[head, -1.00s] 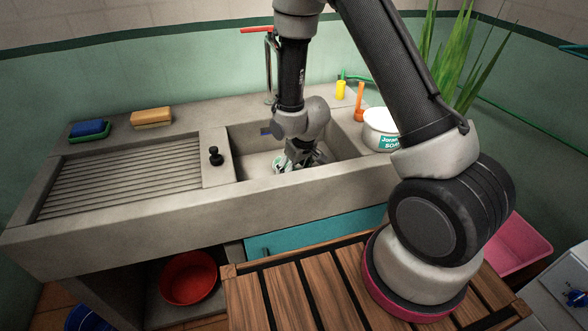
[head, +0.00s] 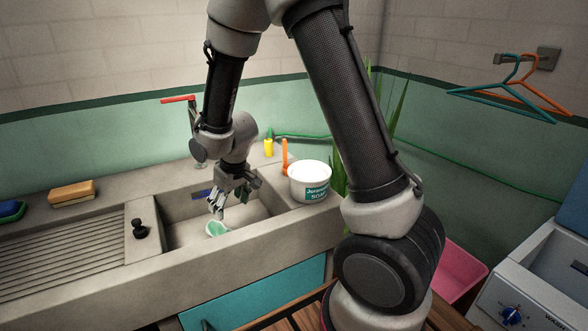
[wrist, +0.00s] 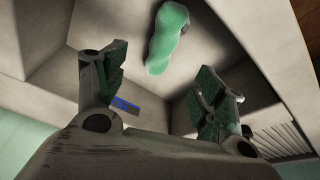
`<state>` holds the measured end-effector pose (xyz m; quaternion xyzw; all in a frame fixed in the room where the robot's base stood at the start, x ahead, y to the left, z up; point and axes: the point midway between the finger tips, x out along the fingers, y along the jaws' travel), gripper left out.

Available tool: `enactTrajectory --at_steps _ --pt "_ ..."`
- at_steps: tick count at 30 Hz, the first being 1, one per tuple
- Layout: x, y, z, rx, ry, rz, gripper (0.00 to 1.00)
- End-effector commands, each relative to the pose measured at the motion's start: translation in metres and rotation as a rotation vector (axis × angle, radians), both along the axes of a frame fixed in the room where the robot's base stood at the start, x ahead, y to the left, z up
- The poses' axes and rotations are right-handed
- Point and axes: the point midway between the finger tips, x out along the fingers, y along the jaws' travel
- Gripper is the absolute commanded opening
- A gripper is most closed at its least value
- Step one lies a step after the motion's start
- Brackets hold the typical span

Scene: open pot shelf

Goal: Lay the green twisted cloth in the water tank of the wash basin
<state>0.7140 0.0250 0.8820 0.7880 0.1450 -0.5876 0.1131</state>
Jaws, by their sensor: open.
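The green twisted cloth (head: 217,228) lies on the floor of the water tank, near its front wall; it also shows whole in the wrist view (wrist: 168,38). The water tank (head: 180,236) is the grey basin right of the ribbed washboard. My gripper (head: 232,196) is over the tank, above and a little behind the cloth. Its fingers are apart with nothing between them, as the wrist view also shows (wrist: 160,92). The cloth is clear of both fingers.
A black knob (head: 140,229) stands between the ribbed washboard (head: 60,258) and the tank. A white soap tub (head: 309,184) and an orange brush (head: 285,156) stand on the right ledge. A red-handled tap (head: 178,99) rises behind.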

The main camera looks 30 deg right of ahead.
Motion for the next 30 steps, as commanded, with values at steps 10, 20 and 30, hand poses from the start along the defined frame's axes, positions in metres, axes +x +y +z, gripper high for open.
enactTrajectory --at_steps 10,20,30 --pt "-0.062 -0.090 0.140 0.008 -0.048 -0.159 0.70" --pt "-0.203 -0.163 0.229 0.021 -0.080 -0.327 0.70" --pt "-0.255 -0.174 0.239 0.026 -0.083 -0.373 0.70"
